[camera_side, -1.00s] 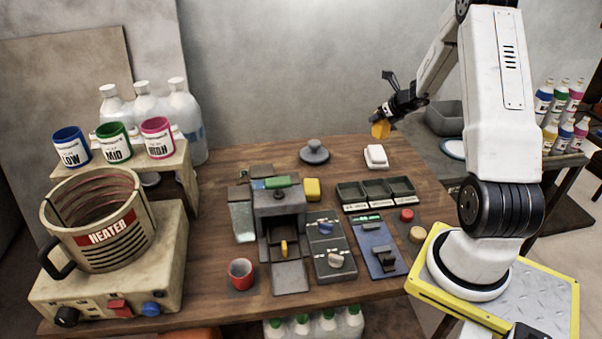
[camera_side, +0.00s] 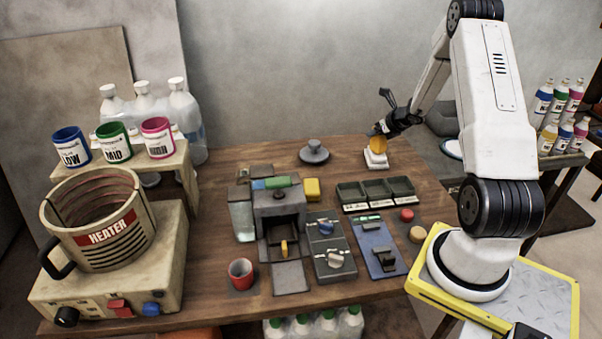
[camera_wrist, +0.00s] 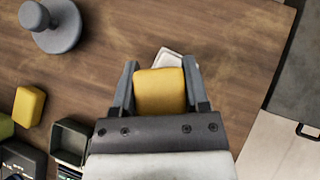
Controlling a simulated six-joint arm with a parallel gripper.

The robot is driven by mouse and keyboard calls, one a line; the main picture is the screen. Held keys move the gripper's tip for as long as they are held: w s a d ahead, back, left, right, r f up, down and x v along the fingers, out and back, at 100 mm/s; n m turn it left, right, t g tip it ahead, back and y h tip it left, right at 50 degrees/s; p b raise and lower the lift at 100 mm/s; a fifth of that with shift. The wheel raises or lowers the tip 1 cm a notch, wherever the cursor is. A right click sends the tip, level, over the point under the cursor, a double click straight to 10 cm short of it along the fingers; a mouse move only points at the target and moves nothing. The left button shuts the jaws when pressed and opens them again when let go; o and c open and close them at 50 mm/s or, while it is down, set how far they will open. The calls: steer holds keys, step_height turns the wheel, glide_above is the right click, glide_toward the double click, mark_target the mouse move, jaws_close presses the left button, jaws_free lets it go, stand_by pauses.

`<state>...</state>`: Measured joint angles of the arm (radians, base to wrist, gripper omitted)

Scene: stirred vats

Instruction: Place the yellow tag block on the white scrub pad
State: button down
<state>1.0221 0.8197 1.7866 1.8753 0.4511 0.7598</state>
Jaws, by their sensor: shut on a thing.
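The yellow tag block (camera_side: 378,144) is between the fingers of my gripper (camera_side: 378,133), which is shut on it. In the side view the block is right over the white scrub pad (camera_side: 376,163), at its top; I cannot tell whether they touch. In the wrist view the yellow block (camera_wrist: 160,91) sits between the two dark fingers of my gripper (camera_wrist: 160,88). It hides most of the white pad (camera_wrist: 168,56), whose far edge shows beyond it, turned at an angle to the block.
Another yellow block (camera_side: 312,189) lies beside the dark machine (camera_side: 279,215). A grey knobbed weight (camera_side: 314,152) stands left of the pad. Dark compartment trays (camera_side: 375,193) lie in front of it. Bare wood surrounds the pad.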

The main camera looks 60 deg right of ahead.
steer(key=shift+c, duration=0.4)
jaws_free()
steer(key=shift+f, duration=0.1)
steer(key=shift+s+a+r, duration=0.1)
steer(key=shift+s+r, duration=0.15)
steer(key=shift+r, duration=0.2)
steer(key=v, duration=0.6)
steer(key=shift+s+r, duration=0.25)
steer(key=shift+a, duration=0.2)
